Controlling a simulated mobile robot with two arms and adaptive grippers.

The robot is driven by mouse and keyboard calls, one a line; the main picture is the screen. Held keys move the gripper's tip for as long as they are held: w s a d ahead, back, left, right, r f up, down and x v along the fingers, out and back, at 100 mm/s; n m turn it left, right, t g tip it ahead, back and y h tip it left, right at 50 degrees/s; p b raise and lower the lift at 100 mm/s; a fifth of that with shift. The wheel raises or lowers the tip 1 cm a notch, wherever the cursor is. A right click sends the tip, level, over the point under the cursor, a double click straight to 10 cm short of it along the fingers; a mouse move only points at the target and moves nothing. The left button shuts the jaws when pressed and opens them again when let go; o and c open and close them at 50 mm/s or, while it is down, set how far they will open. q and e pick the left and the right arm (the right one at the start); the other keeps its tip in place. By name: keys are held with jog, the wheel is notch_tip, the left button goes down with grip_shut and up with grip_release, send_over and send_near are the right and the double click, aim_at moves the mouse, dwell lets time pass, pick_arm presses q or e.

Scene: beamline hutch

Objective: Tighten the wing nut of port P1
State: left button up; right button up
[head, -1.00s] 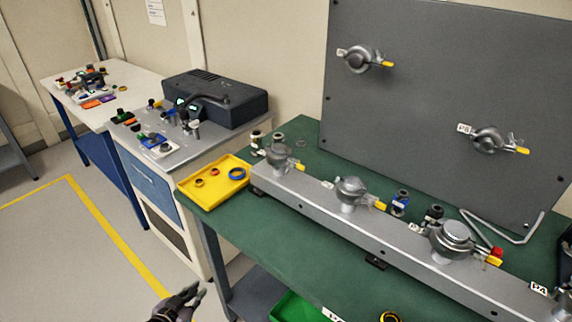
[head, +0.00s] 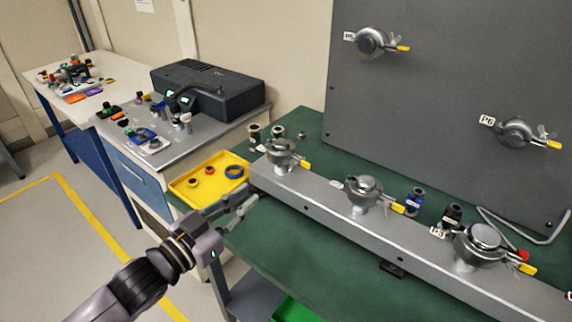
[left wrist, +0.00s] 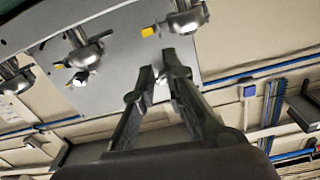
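Clamped ports with yellow-tipped wing nuts stand along a grey rail (head: 325,207) on the green bench. The leftmost port (head: 281,153) has its yellow-tipped wing nut (head: 307,166) on its right side. Its label is too small to read, so I cannot confirm it is P1. The middle port (head: 362,190) and the port labelled P3 (head: 478,243) stand further right. My left gripper (head: 245,200) is open and empty, in front of and below the leftmost port, apart from it. In the left wrist view its fingers (left wrist: 160,76) are apart, with several clamped ports (left wrist: 85,52) beyond. My right gripper is out of view.
A yellow tray (head: 207,190) with rings lies left of the rail, close to my left gripper. Small dark fittings (head: 254,136) stand behind the rail. A grey upright panel (head: 430,110) carries two more ports. A green bin (head: 292,309) is below the bench.

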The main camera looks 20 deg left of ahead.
aim_at(293, 164)
pick_arm(q)
jog(key=p+x, duration=0.2)
jog(key=x, duration=1.1)
jog(key=shift+w, duration=0.25)
jog(key=shift+d, duration=0.1)
jog(key=shift+c, duration=0.6)
grip_shut()
